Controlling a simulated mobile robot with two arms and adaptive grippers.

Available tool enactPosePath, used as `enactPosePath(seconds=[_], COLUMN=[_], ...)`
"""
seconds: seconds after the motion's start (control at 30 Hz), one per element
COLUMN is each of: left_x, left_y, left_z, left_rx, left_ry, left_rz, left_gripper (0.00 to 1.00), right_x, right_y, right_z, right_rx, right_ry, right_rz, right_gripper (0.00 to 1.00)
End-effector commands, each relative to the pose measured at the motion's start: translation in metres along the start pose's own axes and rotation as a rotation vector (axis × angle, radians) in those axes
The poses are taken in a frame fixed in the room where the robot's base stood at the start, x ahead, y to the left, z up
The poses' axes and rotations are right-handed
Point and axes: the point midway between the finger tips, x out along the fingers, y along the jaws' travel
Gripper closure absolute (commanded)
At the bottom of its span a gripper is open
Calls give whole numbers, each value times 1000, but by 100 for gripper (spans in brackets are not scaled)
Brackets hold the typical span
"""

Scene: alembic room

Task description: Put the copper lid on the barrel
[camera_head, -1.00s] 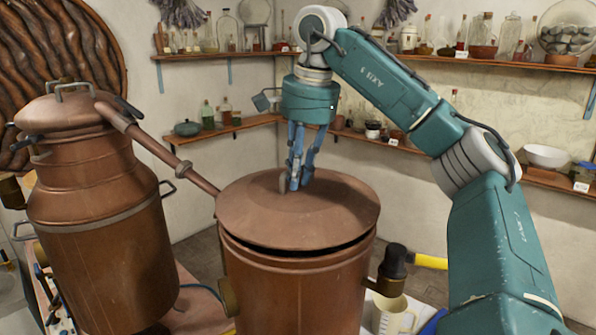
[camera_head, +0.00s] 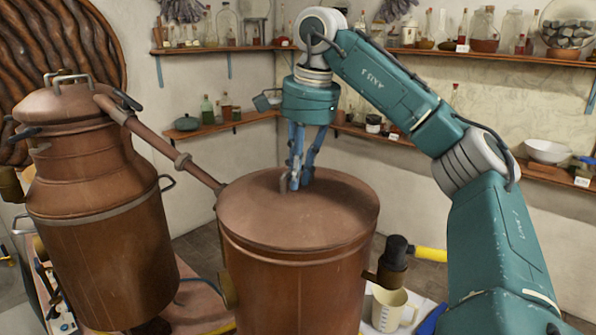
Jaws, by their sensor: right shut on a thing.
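The copper lid (camera_head: 335,212) lies on top of the copper barrel (camera_head: 295,290) in the middle of the view. Its rim looks level, and no dark gap shows between it and the barrel along the front. My right gripper (camera_head: 298,184) points down at the lid's centre and is shut on its small handle. The fingers partly hide the handle. My left gripper is not in view.
A large copper still (camera_head: 100,220) stands at the left, its pipe reaching the barrel's upper left side. A measuring jug (camera_head: 392,310) and a dark-capped fitting (camera_head: 394,262) are at the barrel's lower right. Wall shelves (camera_head: 490,58) hold several bottles behind.

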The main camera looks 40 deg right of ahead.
Motion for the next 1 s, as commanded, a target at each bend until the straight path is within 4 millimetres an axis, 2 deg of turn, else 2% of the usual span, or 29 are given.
enactPosePath(seconds=[0.97,1.0], left_x=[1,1], left_y=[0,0], left_z=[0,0], left_rx=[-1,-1], left_ry=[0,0], left_rz=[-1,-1], left_gripper=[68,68], right_x=[3,3], right_y=[0,0], right_z=[0,0], right_rx=[-1,-1], right_ry=[0,0], right_rz=[-2,-2], right_gripper=[100,83])
